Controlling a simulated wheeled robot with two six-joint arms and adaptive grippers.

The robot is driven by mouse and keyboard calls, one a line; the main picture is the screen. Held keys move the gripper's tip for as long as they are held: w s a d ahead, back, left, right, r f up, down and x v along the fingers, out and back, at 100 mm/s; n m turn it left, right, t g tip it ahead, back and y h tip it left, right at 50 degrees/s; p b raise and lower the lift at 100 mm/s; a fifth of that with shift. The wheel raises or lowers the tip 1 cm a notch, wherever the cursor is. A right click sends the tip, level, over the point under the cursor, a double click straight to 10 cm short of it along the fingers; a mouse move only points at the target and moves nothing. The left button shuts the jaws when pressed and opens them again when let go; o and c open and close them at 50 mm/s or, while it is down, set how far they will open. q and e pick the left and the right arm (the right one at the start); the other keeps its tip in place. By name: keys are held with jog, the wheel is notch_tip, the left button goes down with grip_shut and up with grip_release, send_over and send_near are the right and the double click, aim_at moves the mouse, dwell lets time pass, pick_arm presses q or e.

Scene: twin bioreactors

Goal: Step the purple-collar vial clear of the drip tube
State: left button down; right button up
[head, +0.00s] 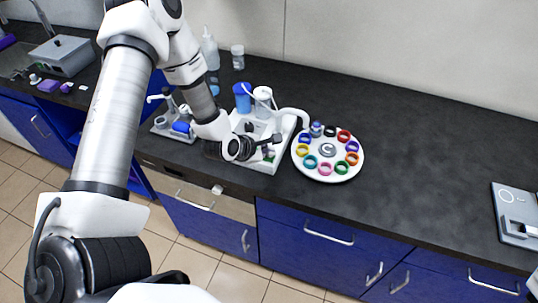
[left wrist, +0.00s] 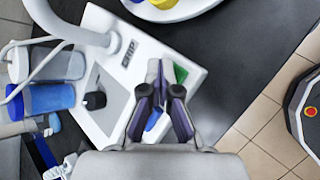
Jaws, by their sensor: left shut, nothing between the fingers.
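The white round carousel (head: 327,150) holds a ring of coloured collars. A purple collar (head: 352,146) sits at its right side. A small bluish vial (head: 316,129) stands at its back left, close to the end of the white drip tube (head: 292,112); I cannot tell its collar colour. My left gripper (head: 276,139) is shut and empty over the white base (head: 282,160), left of the carousel. In the left wrist view the fingertips (left wrist: 157,66) are together over the base, beside a green button (left wrist: 180,73). A blue part (left wrist: 153,119) shows between the fingers. Contact cannot be told.
A blue-capped bottle (head: 242,97) and a white bottle (head: 210,48) stand behind the base. A second station (head: 172,125) is left of my wrist. A grey device (head: 517,213) sits at the far right. The counter (head: 430,165) right of the carousel is clear.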

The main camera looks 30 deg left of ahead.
pick_arm(q)
jog(key=shift+r+p, duration=0.45)
jog(key=shift+r, duration=0.35)
jog(key=shift+r+p, duration=1.65)
jog(key=shift+r, duration=0.9)
